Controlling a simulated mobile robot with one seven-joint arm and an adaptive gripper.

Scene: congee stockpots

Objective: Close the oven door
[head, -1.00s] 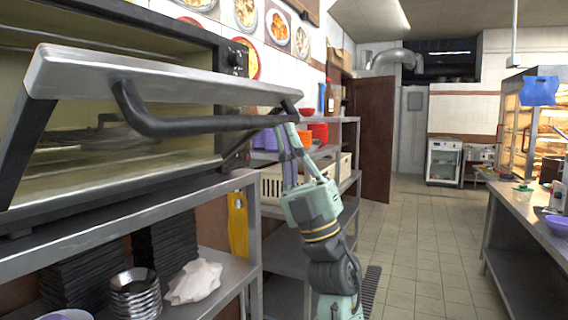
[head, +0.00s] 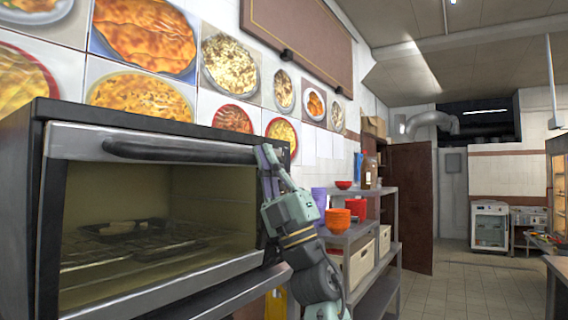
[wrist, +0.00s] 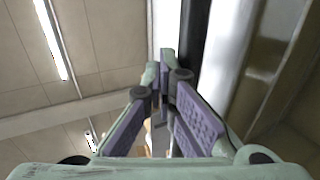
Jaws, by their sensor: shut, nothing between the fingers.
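The oven (head: 20,190) stands at the left in the head view, its dark body behind a silver-framed glass door (head: 150,285). The door is upright or nearly so against the front; I cannot tell whether a slight gap remains. A dark bar handle (head: 180,151) runs along its top. My gripper (head: 266,158) is shut and empty at the right end of the handle, close against the door's upper right corner. I cannot tell whether it touches. In the wrist view, my gripper's purple-padded fingers (wrist: 165,75) point along a pale metal strip, probably the door frame.
A metal shelf (head: 350,237) with orange bowls (head: 338,218) and cream bins (head: 360,262) stands right of my arm. Food pictures (head: 145,98) cover the wall above the oven. The tiled floor (head: 455,290) is open at the right.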

